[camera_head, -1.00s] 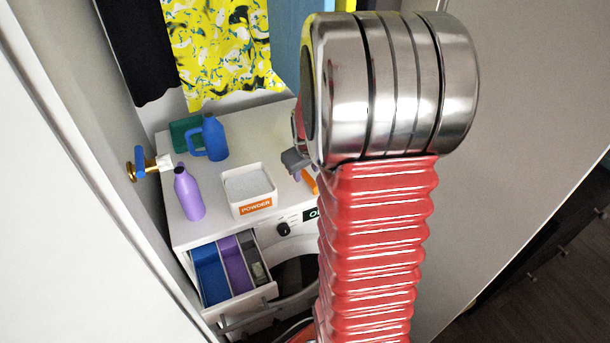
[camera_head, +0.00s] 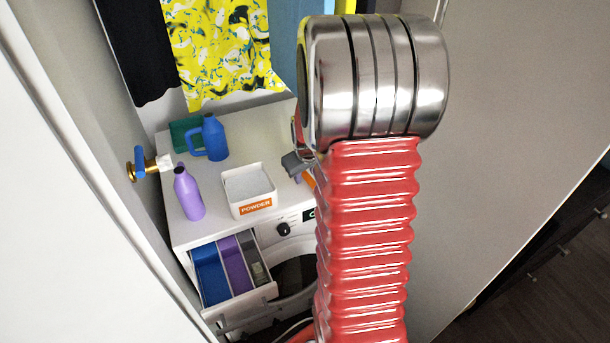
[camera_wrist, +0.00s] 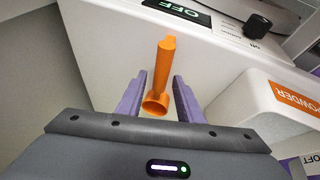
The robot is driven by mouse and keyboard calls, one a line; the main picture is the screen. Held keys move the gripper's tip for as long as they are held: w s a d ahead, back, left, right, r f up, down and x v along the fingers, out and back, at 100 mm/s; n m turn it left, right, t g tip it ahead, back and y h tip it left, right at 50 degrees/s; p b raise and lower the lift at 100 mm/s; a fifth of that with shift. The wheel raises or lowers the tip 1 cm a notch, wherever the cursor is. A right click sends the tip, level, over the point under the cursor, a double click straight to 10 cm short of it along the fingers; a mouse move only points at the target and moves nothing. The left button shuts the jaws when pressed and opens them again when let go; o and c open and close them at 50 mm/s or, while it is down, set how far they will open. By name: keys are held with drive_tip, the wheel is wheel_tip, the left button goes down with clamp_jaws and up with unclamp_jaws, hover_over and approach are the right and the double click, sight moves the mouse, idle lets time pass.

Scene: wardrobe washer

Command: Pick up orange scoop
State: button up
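The orange scoop (camera_wrist: 164,72) lies on the white washer top in the wrist view, its handle toward the washer's front edge and its round cup nearer my gripper. My gripper (camera_wrist: 158,98) is open, with one purple finger on each side of the scoop's cup. I see a gap on both sides, so the fingers do not appear to grip it. In the head view my gripper (camera_head: 295,163) is partly hidden behind my arm, and only a bit of the orange scoop (camera_head: 308,178) shows beside it.
A white powder box (camera_head: 249,205) stands left of the gripper, with a purple bottle (camera_head: 189,194), a blue jug (camera_head: 214,139) and a green box (camera_head: 185,134) beyond. The detergent drawer (camera_head: 232,300) is pulled out below. A wall stands close on the left.

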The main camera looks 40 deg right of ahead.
clamp_jaws()
idle(0.4)
